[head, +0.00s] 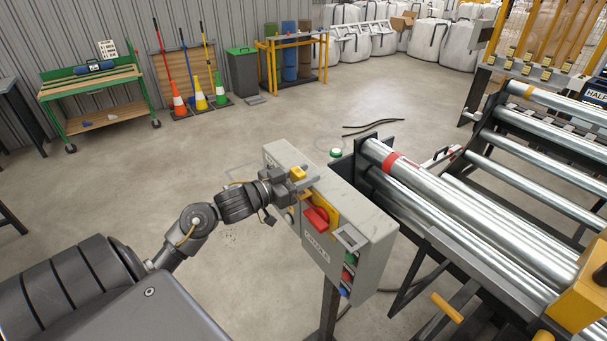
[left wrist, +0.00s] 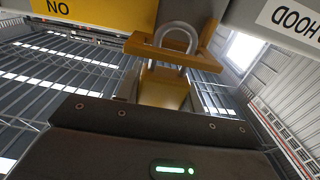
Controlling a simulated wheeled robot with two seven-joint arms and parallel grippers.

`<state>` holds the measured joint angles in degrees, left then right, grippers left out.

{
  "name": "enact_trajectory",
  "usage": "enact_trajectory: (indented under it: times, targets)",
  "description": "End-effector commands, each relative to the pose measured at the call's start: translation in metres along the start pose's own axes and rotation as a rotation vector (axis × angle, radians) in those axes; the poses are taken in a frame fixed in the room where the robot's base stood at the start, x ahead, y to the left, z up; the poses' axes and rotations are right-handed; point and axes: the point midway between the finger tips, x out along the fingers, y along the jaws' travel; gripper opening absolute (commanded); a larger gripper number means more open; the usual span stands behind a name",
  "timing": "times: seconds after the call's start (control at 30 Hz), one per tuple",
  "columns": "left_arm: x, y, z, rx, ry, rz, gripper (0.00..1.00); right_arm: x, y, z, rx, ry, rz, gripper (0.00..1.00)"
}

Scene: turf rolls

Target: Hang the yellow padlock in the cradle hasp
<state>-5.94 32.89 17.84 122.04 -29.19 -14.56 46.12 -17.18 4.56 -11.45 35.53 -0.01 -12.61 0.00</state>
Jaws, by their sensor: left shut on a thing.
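The yellow padlock (head: 298,173) is held by my left gripper (head: 290,184) at the upper left of the grey switch box (head: 350,225). In the left wrist view the padlock's yellow body (left wrist: 163,90) is in front of the gripper, with its steel shackle (left wrist: 177,29) arching upward. A yellow bracket, seemingly the cradle hasp (left wrist: 207,35), crosses at the shackle. The shackle overlaps it, but I cannot tell whether it is threaded or resting there. The box carries a red handle (head: 317,219) on a yellow plate. My right gripper is not in view.
A roller conveyor (head: 470,205) stands close to the right of the box. Green, red and blue buttons (head: 348,273) are on the box's lower right. The floor behind is mostly open, with a black cable (head: 372,127), cones (head: 200,93) and a green bench (head: 90,84) farther back.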

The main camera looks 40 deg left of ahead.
Motion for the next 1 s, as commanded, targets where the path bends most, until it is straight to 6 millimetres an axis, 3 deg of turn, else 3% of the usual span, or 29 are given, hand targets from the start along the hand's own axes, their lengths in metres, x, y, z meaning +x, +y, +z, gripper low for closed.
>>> enact_trajectory:
  times: [0.6, 0.63, 0.8, 1.0]
  targets:
    - [0.000, 0.000, 0.016, 0.000, 0.001, 0.000, 0.13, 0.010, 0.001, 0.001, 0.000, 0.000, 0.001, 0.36]
    - [0.000, 0.000, 0.015, 0.000, 0.001, 0.000, 0.40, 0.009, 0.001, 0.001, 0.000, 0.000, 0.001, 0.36]
    - [0.000, 0.000, 0.015, 0.000, 0.001, 0.000, 0.63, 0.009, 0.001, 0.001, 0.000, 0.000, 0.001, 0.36]
    - [0.000, 0.000, 0.015, 0.000, 0.001, 0.000, 0.63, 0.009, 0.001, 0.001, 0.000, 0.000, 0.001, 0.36]
